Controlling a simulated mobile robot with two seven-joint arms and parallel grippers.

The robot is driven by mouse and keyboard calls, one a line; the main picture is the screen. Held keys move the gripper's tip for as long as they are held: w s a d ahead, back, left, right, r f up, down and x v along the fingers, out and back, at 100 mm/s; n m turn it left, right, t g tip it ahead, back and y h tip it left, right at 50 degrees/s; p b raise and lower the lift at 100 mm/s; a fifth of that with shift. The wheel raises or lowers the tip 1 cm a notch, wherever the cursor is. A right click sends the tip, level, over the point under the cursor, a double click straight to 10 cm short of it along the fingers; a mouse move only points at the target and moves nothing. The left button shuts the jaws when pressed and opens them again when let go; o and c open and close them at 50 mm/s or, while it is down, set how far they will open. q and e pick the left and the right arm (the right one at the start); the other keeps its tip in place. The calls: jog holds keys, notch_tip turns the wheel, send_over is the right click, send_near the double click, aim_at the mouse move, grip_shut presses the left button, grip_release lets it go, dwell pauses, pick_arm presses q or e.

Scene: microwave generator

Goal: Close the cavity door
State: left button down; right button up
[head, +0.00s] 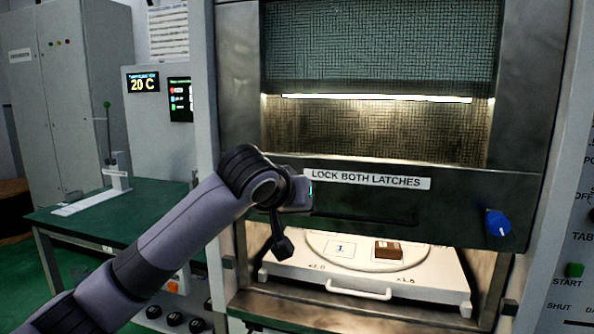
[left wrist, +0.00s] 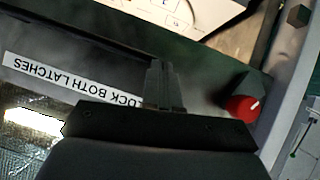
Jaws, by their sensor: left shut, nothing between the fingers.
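The cavity door (head: 450,190) is a dark grey metal sash with a mesh window and a label reading LOCK BOTH LATCHES. It hangs partway up, with a gap below its bottom bar. A blue latch knob (head: 498,223) is on its right end. A red latch knob (left wrist: 242,107) shows in the left wrist view and is hidden by my arm in the head view. My left gripper (head: 283,247) is shut and empty, pointing down in front of the bottom bar, left of the label. Its fingers (left wrist: 160,70) look close to the bar; contact is unclear. My right gripper is not in view.
Below the door, a white pull-out tray (head: 420,290) with a front handle holds a round plate and a brown block (head: 387,250). A green-topped table (head: 110,220) stands at left. Control panels flank the cavity on both sides.

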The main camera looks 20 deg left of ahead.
pick_arm(q)
notch_tip(320, 180, down, 23)
jog(key=b, duration=0.4)
jog(key=shift+w, duration=0.15)
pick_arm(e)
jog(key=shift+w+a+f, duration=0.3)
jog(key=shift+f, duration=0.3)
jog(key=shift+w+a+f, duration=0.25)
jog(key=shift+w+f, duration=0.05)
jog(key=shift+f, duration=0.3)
